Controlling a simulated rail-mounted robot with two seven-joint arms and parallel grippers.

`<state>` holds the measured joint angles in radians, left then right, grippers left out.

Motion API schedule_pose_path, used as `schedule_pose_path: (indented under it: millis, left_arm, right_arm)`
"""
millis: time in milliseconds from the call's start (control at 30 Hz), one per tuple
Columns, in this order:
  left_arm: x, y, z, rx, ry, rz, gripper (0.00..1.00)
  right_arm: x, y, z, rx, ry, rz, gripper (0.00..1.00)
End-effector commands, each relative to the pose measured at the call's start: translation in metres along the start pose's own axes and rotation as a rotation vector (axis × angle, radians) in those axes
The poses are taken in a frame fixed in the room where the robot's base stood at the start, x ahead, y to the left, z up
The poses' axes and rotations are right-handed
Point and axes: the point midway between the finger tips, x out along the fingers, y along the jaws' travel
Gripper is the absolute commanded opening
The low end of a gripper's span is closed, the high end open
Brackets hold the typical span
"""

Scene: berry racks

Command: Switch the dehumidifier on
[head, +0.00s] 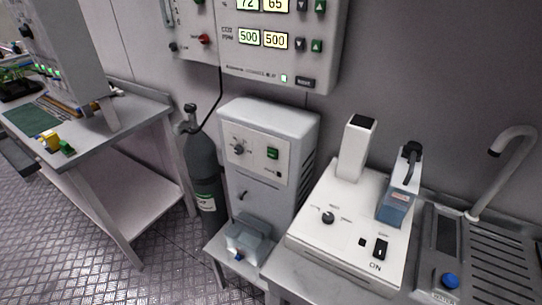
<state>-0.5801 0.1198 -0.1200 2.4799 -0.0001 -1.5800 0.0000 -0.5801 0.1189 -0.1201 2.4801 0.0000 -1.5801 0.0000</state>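A pale grey upright cabinet (268,112), which looks like the dehumidifier, stands against the wall in the middle of the head view. Its cream front panel has a round dark knob (239,149) at left and a small green switch (272,153) at right. The switch's position is too small to tell. A clear bluish container (245,240) sits low in front of the cabinet on a grey shelf. The panel is unobstructed. Neither of my grippers is in view.
A dark gas cylinder (203,165) stands close to the cabinet's left. A control box (325,65) hangs above. A workbench (135,112) is at left.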

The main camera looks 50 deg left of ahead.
Motion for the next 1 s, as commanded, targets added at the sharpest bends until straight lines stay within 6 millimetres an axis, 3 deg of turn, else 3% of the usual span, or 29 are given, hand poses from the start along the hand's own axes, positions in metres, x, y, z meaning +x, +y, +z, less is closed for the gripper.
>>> schedule_pose_path:
  millis: [100, 1000]
  left_arm:
    - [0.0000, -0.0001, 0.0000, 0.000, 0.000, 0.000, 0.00]
    - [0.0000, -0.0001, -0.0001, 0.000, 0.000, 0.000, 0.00]
  right_arm:
    - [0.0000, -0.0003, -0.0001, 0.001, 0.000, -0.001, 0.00]
    - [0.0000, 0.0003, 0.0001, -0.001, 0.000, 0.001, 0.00]
